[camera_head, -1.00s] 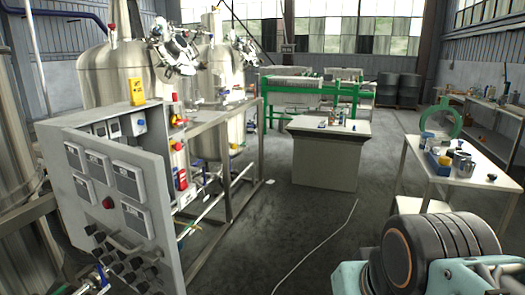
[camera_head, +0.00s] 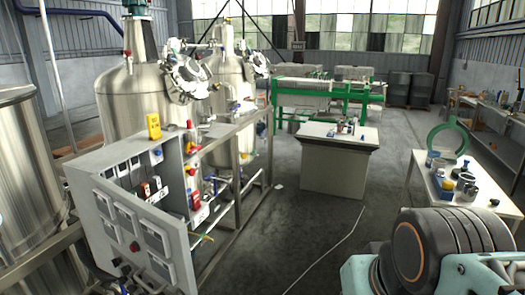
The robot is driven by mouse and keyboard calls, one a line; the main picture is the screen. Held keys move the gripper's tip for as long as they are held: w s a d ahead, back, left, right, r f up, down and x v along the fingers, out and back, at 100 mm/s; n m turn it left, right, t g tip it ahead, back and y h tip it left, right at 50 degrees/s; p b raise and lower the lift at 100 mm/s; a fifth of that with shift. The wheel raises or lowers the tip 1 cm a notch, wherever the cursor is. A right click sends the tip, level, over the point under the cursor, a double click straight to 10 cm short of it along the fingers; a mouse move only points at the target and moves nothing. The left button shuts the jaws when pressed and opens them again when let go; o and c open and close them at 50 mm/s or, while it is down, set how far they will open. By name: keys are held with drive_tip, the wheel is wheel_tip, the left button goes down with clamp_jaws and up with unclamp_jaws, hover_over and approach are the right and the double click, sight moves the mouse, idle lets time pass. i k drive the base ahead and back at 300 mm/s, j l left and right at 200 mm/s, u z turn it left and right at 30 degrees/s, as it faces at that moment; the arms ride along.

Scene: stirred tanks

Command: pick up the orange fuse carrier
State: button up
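I cannot make out an orange fuse carrier for certain. An open grey control cabinet (camera_head: 97,181) stands at the left, its door with meters and a red button swung toward me. Inside it are small breakers and a few small red-and-dark parts (camera_head: 150,193), too small to identify. A yellow handheld box (camera_head: 153,126) sits on top of the cabinet. Red and white devices (camera_head: 191,170) are on its right side. My gripper is not in view; only a thick link of my arm shows at the lower right.
Steel tanks (camera_head: 128,95) and a pipe frame stand behind the cabinet. A grey-sided table (camera_head: 333,170) with small items is at centre back. The middle floor is clear, with a thin cable.

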sight(145, 189)
drive_tip(key=u, duration=1.45)
drive_tip(key=i+l+z, duration=0.15)
drive_tip(key=i+z, duration=0.7)
drive_tip(key=k+l, duration=0.05)
drive_tip(key=k, duration=0.05)
